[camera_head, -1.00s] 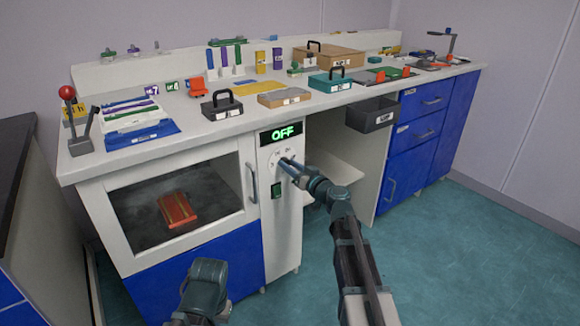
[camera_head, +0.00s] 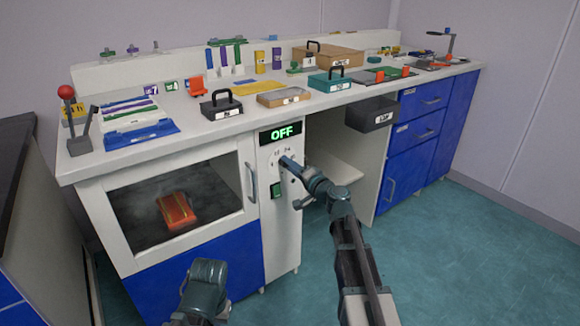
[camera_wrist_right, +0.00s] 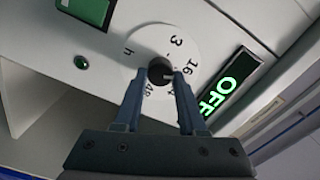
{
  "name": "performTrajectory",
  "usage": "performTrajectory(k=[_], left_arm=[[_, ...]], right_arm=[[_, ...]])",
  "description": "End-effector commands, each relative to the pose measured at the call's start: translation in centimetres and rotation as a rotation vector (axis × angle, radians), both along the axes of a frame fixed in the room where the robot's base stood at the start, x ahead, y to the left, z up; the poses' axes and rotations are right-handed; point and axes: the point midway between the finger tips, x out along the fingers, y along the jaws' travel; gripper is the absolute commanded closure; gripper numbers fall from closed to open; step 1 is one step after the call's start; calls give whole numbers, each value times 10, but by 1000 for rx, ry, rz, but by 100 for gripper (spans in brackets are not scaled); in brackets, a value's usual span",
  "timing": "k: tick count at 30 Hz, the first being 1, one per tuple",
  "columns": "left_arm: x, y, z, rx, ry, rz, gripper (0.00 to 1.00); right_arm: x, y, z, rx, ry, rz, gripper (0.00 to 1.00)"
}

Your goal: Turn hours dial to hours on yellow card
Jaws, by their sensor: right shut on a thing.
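The hours dial (camera_wrist_right: 131,66) is a white disc with black numbers and an "h" on the oven's front panel; it also shows in the head view (camera_head: 276,158). Its black knob (camera_wrist_right: 160,66) sits between the fingers of my right gripper (camera_wrist_right: 161,76), which is shut on it. In the head view my right gripper (camera_head: 287,164) reaches the dial and hides part of it. A yellow card (camera_head: 75,112) stands at the counter's left, partly behind a red-knobbed lever; its text is too small to read surely. My left gripper (camera_head: 207,279) is low in front of the oven; its fingers cannot be made out.
The green-lit display (camera_head: 282,133) above the dial reads OFF. A green switch (camera_head: 277,190) is below the dial, and the oven door handle (camera_head: 252,182) is to its left. An orange-red block (camera_head: 176,211) shows through the oven window. The floor at right is clear.

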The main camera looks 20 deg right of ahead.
Motion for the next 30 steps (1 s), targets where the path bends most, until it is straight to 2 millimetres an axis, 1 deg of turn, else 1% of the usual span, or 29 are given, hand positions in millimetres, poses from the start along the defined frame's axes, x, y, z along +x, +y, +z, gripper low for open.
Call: performTrajectory(k=[18, 24, 30], left_arm=[[0, 0, -2, 0, 0, 0, 100], [0, 0, -3, 0, 0, 1, 100], [0, 0, -3, 0, 0, 1, 100]], right_arm=[[0, -1, -2, 538, 196, -1, 100], [0, -1, -3, 680, 248, -1, 100], [0, -1, -3, 784, 285, -2, 100]])
